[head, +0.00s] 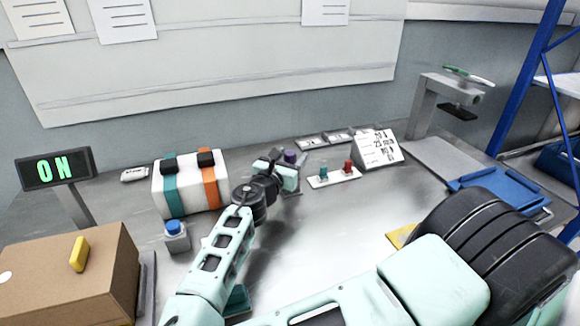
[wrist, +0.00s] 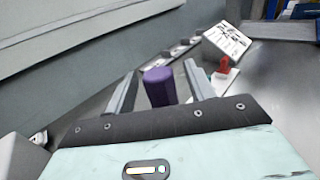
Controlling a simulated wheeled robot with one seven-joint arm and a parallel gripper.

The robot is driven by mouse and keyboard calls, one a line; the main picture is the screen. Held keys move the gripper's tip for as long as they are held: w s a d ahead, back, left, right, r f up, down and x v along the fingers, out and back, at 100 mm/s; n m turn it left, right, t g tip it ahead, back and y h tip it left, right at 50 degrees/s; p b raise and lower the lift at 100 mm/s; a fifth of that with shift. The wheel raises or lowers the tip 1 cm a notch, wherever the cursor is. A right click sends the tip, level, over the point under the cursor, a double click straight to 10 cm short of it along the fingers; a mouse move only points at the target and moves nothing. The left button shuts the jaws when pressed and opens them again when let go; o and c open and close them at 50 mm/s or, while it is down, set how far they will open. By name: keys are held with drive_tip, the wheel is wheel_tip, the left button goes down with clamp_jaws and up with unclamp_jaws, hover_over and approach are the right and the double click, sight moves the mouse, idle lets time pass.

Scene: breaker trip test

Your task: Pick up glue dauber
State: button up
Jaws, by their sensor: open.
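A purple piece, which looks like the glue dauber (head: 290,157), stands at the back of the grey bench, just beyond my gripper in the head view. In the wrist view the glue dauber (wrist: 158,88) shows as a purple block between the two grey fingers of my gripper (wrist: 160,80). The fingers are open, one on each side of it, with a visible gap on the right. I cannot tell how deep it sits between them. Its lower part is hidden behind the gripper body. In the head view my gripper (head: 283,168) hides part of it.
A white plate with a teal and a red piece (head: 347,169) stands right of my gripper, near a printed card (head: 378,147). A striped white box (head: 187,188) and a blue button (head: 175,229) are on the left. Open bench lies to the right front.

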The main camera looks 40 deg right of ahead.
drive_tip(key=c, duration=1.1)
drive_tip(key=shift+o, duration=0.2)
wheel_tip(320, 180, up, 10)
